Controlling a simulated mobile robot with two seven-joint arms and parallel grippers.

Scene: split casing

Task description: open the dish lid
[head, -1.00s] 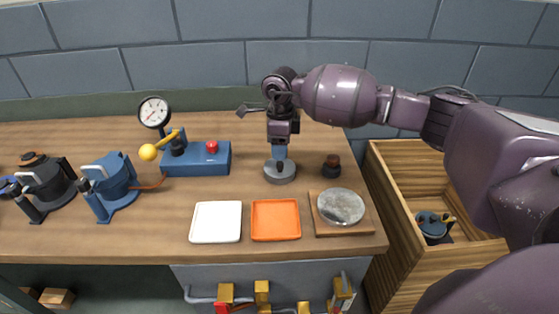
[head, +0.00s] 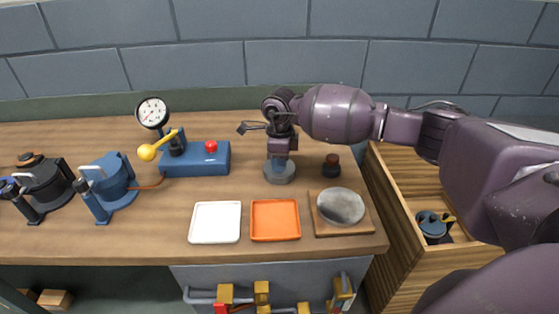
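A small round grey-blue dish (head: 279,175) stands on the wooden bench, right of the blue gauge device. I take it to be the lidded dish; its lid cannot be told clearly from its body at this size. My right gripper (head: 279,160) points straight down over the middle of the dish, with its fingertips at or very near the top. The gripper hides the centre of the dish, so I cannot tell whether the fingers are closed on a knob or only around it. My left gripper is not in view.
A grey round slab on a wooden board (head: 322,222), an orange tray (head: 275,220) and a white tray (head: 215,222) lie in front. A small dark knobbed piece (head: 331,166) stands to the right. The blue gauge device (head: 207,160) is to the left.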

